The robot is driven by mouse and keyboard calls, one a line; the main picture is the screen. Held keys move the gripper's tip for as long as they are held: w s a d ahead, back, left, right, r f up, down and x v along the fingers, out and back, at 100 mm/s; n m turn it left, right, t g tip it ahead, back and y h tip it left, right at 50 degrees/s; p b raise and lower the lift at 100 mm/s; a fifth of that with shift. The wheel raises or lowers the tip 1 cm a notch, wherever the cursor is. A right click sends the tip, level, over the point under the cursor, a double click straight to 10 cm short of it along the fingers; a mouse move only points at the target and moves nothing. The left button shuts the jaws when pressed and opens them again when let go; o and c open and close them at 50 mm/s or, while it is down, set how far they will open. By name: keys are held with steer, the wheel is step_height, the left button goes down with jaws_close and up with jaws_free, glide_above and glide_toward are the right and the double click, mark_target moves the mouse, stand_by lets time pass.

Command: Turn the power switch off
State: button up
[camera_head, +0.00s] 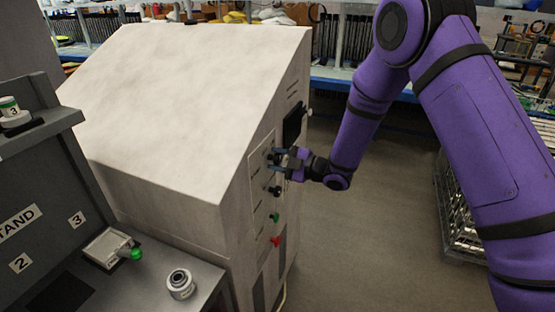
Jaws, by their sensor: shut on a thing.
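A white machine cabinet (190,110) has a control panel (264,190) on its right-hand face. The panel holds a column of controls: a dark upper knob (270,157), a black knob (275,190), a green one (275,217) and a red one (275,241). My gripper (278,159) reaches in from the right with its fingers at the upper knob and is shut on it. The fingers partly hide this knob, so its turn angle is unclear. The panel labels are too small to read, so I cannot tell which control is the power switch.
A grey stand (150,250) with number labels is at the lower left. It carries a white fitting with a green knob (130,253) and a round white part (180,284). A wire rack (458,215) stands at the right. Open floor (370,240) lies between.

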steer(key=n, duration=0.7)
steer(key=shift+f, duration=0.15)
stand_by(0.5)
steer(key=o, duration=0.9)
steer(key=v, duration=1)
steer(key=shift+s+d, duration=0.25)
steer(key=shift+d, duration=0.1)
